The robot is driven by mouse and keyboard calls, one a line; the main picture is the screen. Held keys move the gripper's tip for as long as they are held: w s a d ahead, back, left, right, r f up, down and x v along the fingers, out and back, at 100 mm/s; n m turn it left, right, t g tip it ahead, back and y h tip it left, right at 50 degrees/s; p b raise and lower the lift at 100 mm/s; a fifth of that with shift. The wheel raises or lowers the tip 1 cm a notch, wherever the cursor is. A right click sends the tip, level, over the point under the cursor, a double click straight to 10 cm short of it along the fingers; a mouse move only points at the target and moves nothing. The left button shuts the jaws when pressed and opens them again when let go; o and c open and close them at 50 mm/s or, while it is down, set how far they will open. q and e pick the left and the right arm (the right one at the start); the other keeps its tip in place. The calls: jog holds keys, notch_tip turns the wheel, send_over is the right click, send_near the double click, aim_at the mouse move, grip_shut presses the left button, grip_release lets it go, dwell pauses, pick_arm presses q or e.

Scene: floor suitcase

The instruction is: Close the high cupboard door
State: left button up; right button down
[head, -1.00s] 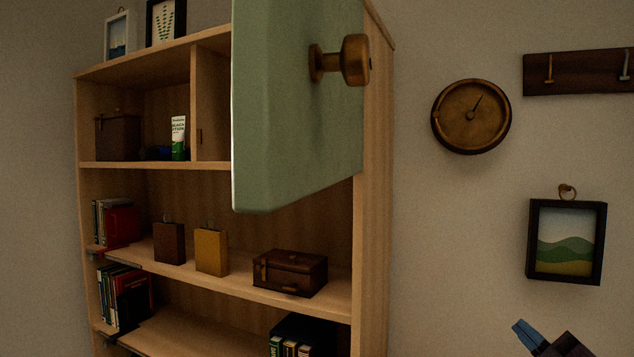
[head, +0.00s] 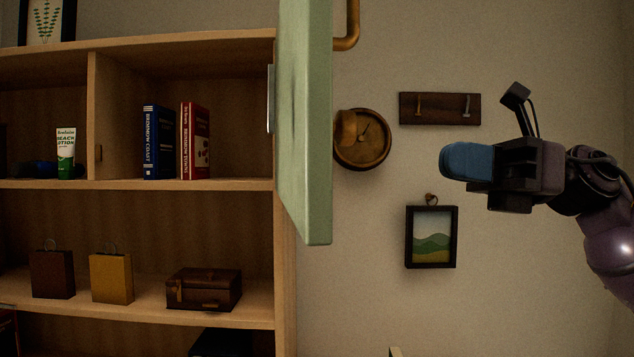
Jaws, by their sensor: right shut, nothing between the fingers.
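The green cupboard door (head: 305,130) stands open, swung out toward me at the right side of the upper shelf. I see it nearly edge-on. The cupboard compartment (head: 225,85) beside it is open to view. My right gripper (head: 466,163) is shut and empty, with blue fingertips pointing left. It is right of the door and apart from it. My left gripper is not in view.
Blue and red books (head: 178,142) stand in the open compartment. A wall clock (head: 366,152), a hook rack (head: 440,108) and a framed picture (head: 431,237) hang right of the door. The space between the door and my right gripper looks clear.

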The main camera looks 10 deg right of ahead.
jog(key=a+f+n+g+h+p, duration=0.1)
jog(key=a+p, duration=0.3)
jog(key=a, duration=1)
jog(key=shift+f+n, duration=0.5)
jog(key=shift+f, duration=0.25)
jog(key=shift+w+a, duration=0.1)
jog(key=shift+w, duration=0.05)
jog(key=shift+a, duration=0.1)
